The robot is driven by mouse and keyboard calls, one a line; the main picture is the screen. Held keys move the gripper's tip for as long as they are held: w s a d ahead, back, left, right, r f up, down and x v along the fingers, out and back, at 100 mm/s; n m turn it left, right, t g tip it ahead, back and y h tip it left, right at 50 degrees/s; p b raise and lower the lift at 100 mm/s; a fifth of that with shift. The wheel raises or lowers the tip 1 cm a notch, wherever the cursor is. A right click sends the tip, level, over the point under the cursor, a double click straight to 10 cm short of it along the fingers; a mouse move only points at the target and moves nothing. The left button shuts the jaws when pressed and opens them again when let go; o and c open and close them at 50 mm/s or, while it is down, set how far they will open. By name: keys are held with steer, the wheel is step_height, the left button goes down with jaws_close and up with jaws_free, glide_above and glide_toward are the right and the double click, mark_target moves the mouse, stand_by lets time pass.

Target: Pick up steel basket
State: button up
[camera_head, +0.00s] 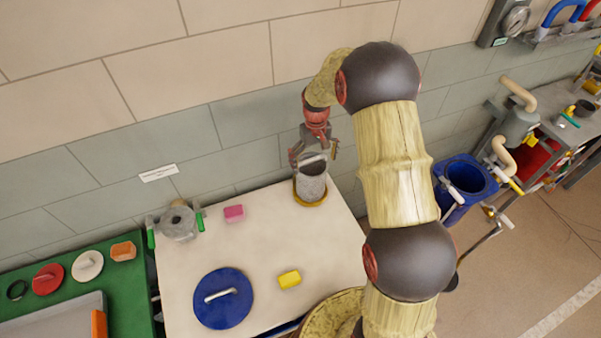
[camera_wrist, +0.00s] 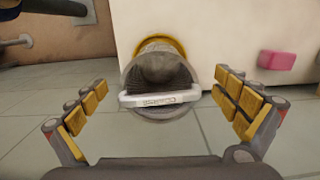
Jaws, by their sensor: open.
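The steel basket (camera_head: 311,185) is a grey cylinder with a pale bar handle across its top. It stands on a yellow round base at the far right corner of the white table (camera_head: 255,252). In the wrist view the basket (camera_wrist: 159,72) is seen from above, its handle (camera_wrist: 160,98) lying across between the fingers. My gripper (camera_head: 314,155) is just above the basket's rim. In the wrist view my gripper (camera_wrist: 165,112) is open, with a finger on each side of the handle and a gap to both. The basket's inside is dark.
A pink block (camera_head: 234,213), a yellow block (camera_head: 289,278), a blue round lid (camera_head: 223,298) and a grey pot with green handles (camera_head: 179,222) stand on the table. The tiled wall (camera_head: 240,125) is close behind the basket. A blue bin (camera_head: 467,182) is to the right.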

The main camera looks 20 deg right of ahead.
steer(key=w, duration=0.1)
steer(key=w+r, duration=0.1)
steer(key=shift+w+r+t, duration=0.2)
steer(key=shift+w+t, duration=0.1)
steer(key=shift+s+f+n, duration=0.1)
steer(key=shift+n, duration=0.3)
steer(key=shift+s+f, duration=0.1)
steer(key=shift+f, duration=0.2)
step_height(320, 180, down, 7)
steer(key=b, duration=0.1)
steer(key=shift+w+d, duration=0.15)
steer(key=shift+w, duration=0.2)
steer(key=shift+r, duration=0.1)
steer(key=shift+c, duration=0.4)
steer(key=c, duration=1.8)
